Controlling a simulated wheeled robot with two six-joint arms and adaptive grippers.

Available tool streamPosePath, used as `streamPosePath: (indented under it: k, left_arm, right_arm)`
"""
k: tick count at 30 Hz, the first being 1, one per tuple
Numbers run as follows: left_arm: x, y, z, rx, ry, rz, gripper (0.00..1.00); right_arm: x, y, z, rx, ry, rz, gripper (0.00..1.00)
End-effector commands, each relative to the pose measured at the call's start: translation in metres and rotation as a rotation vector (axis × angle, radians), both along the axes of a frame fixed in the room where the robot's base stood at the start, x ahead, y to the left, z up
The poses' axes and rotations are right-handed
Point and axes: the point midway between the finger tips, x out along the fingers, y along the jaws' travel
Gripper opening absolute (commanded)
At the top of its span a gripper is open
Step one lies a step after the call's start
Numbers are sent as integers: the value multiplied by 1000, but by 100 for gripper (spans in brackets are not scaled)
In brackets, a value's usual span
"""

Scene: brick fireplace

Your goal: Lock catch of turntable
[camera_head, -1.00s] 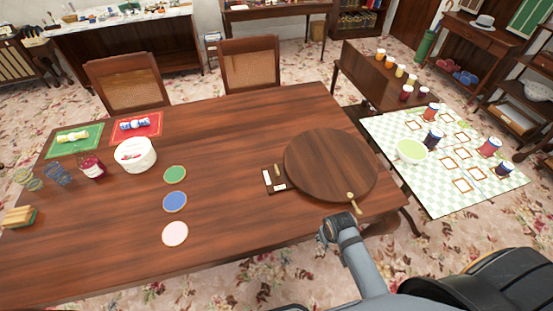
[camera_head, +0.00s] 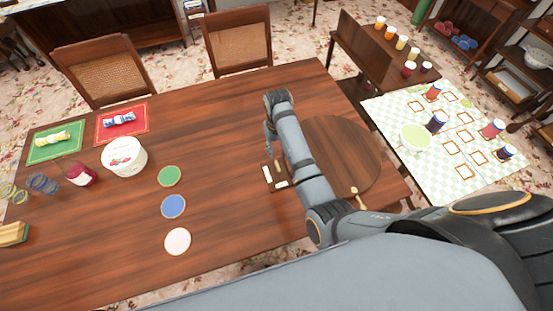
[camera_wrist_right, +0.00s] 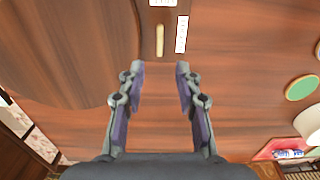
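The round wooden turntable (camera_head: 352,158) lies on the table, partly hidden by my right arm; its dark disc fills the upper left of the right wrist view (camera_wrist_right: 50,50). The catch is a dark plate with a small pale lever and two white labels beside the turntable's left edge; its lever (camera_wrist_right: 160,40) shows just beyond the fingertips in the wrist view. A label (camera_head: 281,184) also shows in the head view. My right gripper (camera_wrist_right: 160,74) is open and empty, its fingertips apart and either side of the lever's line. Contact is not visible. My left gripper is out of view.
A pale handle (camera_head: 356,193) sits at the turntable's near edge. Green, blue and pink discs (camera_head: 173,206) lie left of the catch. A white tub (camera_head: 124,157) stands farther left. The table between the catch and the discs is clear.

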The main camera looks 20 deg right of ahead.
Motion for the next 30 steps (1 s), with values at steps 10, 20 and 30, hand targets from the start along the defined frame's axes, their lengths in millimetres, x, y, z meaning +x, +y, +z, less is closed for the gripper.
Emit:
streamPosePath:
  k: [10, 20, 30]
  left_arm:
    - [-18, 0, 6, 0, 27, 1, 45]
    - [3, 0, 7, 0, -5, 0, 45]
    - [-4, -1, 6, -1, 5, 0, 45]
  right_arm:
    - [-2, -1, -69, -1, 4, 0, 34]
    - [-1, -1, -98, 0, -1, -2, 34]
    - [-1, -1, -98, 0, -1, -1, 14]
